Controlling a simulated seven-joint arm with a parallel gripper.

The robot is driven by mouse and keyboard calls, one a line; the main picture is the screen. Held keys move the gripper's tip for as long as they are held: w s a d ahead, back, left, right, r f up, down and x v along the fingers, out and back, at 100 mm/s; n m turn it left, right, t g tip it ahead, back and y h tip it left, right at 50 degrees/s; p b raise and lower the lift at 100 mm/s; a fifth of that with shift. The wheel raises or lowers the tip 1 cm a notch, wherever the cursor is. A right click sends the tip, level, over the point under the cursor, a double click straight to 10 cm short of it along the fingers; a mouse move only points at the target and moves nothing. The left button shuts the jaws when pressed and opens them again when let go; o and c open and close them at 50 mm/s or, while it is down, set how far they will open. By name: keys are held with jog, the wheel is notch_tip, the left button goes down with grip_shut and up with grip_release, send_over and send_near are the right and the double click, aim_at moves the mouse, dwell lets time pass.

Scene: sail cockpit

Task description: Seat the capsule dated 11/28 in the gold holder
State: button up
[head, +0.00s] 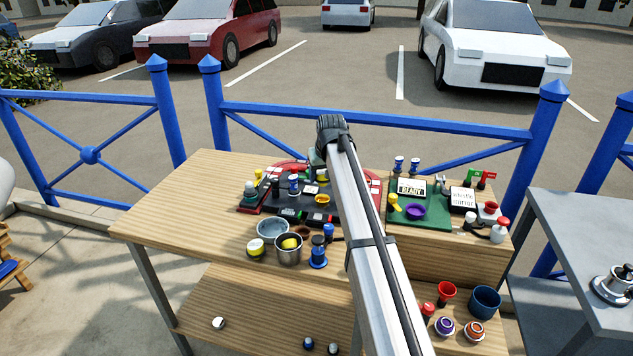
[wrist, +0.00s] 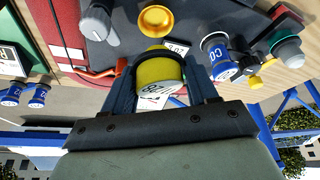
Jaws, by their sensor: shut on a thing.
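My gripper (wrist: 160,75) is shut on a yellow capsule (wrist: 157,66) with a white end label. The gold holder also shows on the board in the head view (head: 322,199) and looks empty. There my gripper is mostly hidden behind my arm, over the board's back part.
Blue-banded capsules (wrist: 217,55) and a grey-topped piece (wrist: 285,50) stand near the gripper. A green mat (head: 430,218) lies right. The table's left side is clear.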

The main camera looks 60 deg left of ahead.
aim_at(323, 185)
jog(key=shift+f, duration=2.9)
jog(key=shift+d+f, duration=0.1)
jog(key=shift+f, duration=0.5)
jog(key=o, duration=0.8)
jog(key=shift+v, duration=5.45)
jog(key=shift+s, duration=0.1)
